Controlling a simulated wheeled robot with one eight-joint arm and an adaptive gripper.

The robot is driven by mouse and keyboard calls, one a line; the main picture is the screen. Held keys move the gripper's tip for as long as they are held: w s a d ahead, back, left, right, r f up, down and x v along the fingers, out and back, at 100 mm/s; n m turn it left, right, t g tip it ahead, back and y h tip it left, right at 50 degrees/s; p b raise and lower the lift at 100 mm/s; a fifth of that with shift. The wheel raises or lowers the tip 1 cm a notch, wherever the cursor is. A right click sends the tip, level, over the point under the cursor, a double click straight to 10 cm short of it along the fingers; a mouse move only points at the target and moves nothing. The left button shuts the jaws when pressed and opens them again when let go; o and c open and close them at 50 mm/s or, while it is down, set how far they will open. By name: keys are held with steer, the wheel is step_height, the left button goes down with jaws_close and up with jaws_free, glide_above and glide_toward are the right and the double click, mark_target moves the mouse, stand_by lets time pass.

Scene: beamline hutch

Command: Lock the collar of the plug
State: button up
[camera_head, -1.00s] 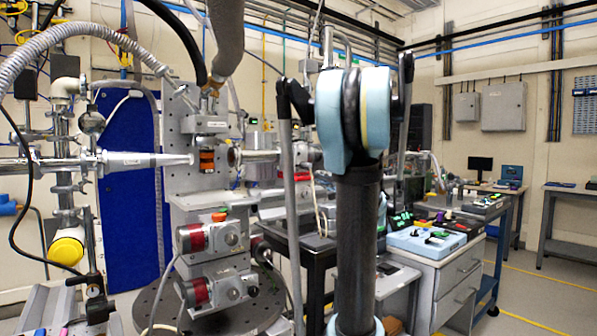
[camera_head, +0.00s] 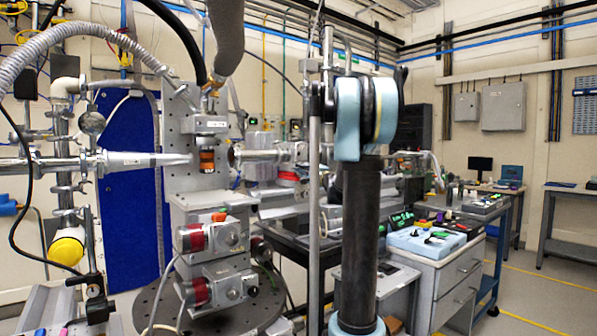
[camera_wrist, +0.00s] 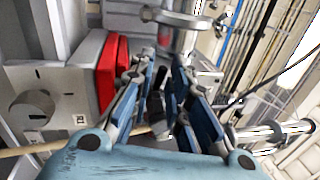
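My gripper (camera_wrist: 166,80) points away from the camera in the wrist view. Its two blue-padded fingers stand apart with a gap between them. A small dark piece (camera_wrist: 157,124) shows low between the fingers; I cannot tell whether it is the plug or part of my gripper. I cannot make out the plug or its collar for certain in either view. In the head view, my gripper is not distinguishable, and my arm hides part of the bench behind it.
A grey box with a round knob (camera_wrist: 32,110) and a red block (camera_wrist: 112,72) are close left of the fingers. A metal flange (camera_wrist: 180,17) is above. Red-ended motor units (camera_head: 195,238) sit on the beamline stage. A cabinet (camera_head: 443,280) stands right; the far-right floor is clear.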

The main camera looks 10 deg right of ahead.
steer(key=shift+w+a+r, duration=0.1)
steer(key=shift+w+a, duration=0.05)
steer(key=shift+w, duration=0.2)
jaws_close()
